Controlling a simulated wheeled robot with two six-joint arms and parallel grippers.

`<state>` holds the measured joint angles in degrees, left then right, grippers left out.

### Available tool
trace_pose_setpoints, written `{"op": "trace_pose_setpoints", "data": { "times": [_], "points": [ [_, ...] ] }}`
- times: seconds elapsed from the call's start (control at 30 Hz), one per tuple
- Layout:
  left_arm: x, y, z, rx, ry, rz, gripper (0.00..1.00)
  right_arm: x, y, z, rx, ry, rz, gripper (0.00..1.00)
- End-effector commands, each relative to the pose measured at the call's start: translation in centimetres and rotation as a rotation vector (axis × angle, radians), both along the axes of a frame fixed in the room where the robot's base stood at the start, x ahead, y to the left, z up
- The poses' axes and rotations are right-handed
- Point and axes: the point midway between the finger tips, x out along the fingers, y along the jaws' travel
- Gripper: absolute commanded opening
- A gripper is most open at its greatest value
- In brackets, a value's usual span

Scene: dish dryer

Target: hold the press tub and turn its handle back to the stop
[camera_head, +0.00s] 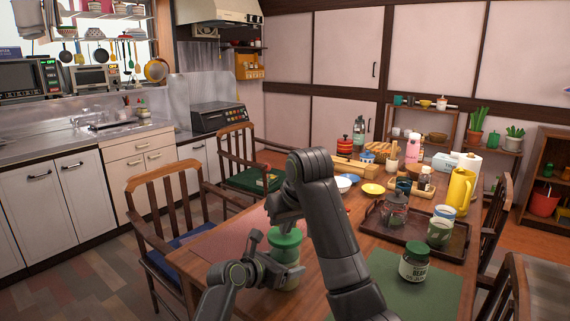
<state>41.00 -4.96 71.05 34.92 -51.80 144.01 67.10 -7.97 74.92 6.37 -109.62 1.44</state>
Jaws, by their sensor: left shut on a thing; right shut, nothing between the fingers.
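The press tub (288,256) stands at the near side of the table, with a green top and a pale, see-through body. My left gripper (268,268) is shut on the tub from its left side. My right gripper (284,221) is shut and empty, pointing down just above the green top. Whether it touches the top cannot be told. The handle cannot be made out clearly, as my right gripper and arm cover part of the area around the top.
A jar with a dark green lid (416,262) stands on a green mat (398,290) to the right. A pink mat (228,244) lies left of the tub, mostly clear.

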Motion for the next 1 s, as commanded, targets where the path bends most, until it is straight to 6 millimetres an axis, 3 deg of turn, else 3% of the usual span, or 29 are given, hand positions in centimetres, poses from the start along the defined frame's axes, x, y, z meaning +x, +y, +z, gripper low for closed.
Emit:
{"op": "trace_pose_setpoints", "data": {
  "times": [1.0],
  "points": [
    [-0.02,-0.05,0.01,-0.002,0.0,-0.001,0.3,0.88,-0.06,0.01,-0.001,0.001,-0.001,0.0]
  ]
}}
